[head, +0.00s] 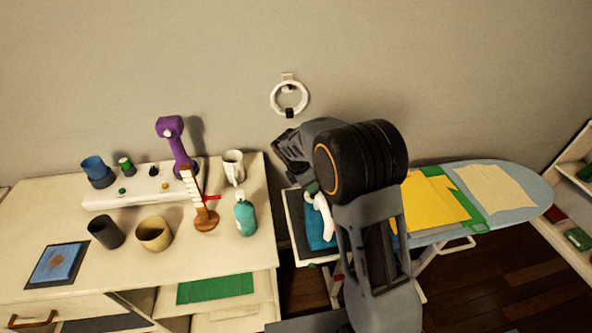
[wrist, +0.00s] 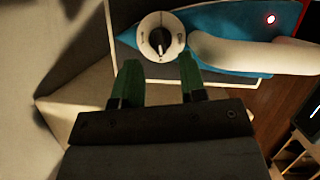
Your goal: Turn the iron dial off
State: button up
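The iron (head: 321,228) is teal with a white handle and stands on the near end of the ironing board, partly hidden by my arm in the head view. In the wrist view the teal iron (wrist: 205,58) fills the top, with its white handle (wrist: 255,54) at right and a lit red lamp (wrist: 270,18). Its round white dial (wrist: 174,24) has a dark centre and a light pointer mark aimed downward in the picture. My gripper (wrist: 161,80) is open and empty, its two green-tipped fingers apart just below the dial and not visibly touching it.
A white dresser (head: 190,265) at left holds a purple device (head: 178,145), cups, a teal bottle (head: 244,216) and a wooden brush-like item. The ironing board (head: 525,193) carries yellow and cream cloths (head: 432,201). A white ring (head: 276,98) hangs on the wall.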

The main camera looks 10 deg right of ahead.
jog(key=v, duration=0.9)
jog(key=shift+r, duration=0.35)
jog(key=shift+a, duration=0.1)
